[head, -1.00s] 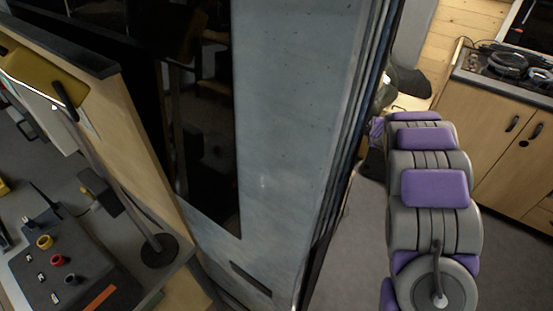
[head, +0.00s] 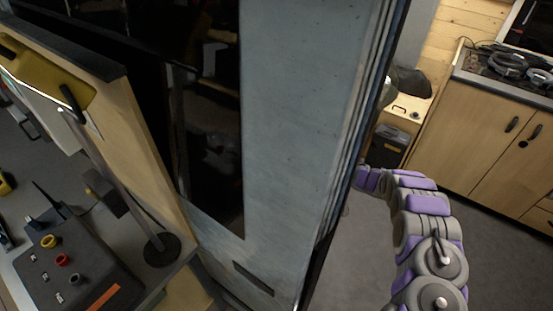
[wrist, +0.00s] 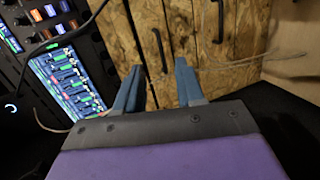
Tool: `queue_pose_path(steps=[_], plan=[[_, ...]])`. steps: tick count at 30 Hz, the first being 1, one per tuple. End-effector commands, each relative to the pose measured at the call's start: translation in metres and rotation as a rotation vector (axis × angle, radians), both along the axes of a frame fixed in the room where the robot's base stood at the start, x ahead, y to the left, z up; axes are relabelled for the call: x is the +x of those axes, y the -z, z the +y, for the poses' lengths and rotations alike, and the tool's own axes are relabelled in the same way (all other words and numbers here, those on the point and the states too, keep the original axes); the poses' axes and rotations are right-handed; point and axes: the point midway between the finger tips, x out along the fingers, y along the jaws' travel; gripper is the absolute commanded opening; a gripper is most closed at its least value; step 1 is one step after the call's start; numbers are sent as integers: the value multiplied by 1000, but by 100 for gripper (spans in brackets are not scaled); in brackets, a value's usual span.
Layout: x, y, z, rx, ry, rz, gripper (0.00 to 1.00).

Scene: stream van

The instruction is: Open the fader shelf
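In the wrist view my gripper (wrist: 158,88) is open, its two blue-grey fingers apart with nothing between them. Beyond the fingers are wooden cabinet doors (wrist: 182,38) with dark bar handles. To the left of the fingers is a lit panel (wrist: 66,82) with rows of blue and green controls, which looks like the fader panel. I cannot tell whether it is the fader shelf or whether it is pulled out. In the head view my arm reaches past the edge of the grey door panel, and my gripper is hidden behind it.
The grey door panel (head: 292,130) stands close on the left of my arm. A wooden cabinet (head: 485,135) with headphones (head: 508,64) on top stands at the right. A bench with a control box (head: 75,270) is at lower left. Grey floor (head: 355,255) is clear between.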

Motion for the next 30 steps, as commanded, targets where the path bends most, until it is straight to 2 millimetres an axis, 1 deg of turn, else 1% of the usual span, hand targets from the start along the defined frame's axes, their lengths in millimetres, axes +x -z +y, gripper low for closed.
queue_pose_path(steps=[1, 2, 6, 11, 14, 17, 21, 30], plan=[[-6, 6, 7, 19, -30, -9, 38], [-9, 8, 10, 26, -45, -16, 38], [-18, 11, 20, 53, -102, -49, 38], [-20, 14, 28, 63, -124, -59, 38], [-16, 18, 37, 63, -125, -59, 38], [-7, 22, 50, 62, -123, -58, 38], [8, 27, 74, 64, -125, -60, 38], [38, 37, 116, 63, -123, -63, 38]])
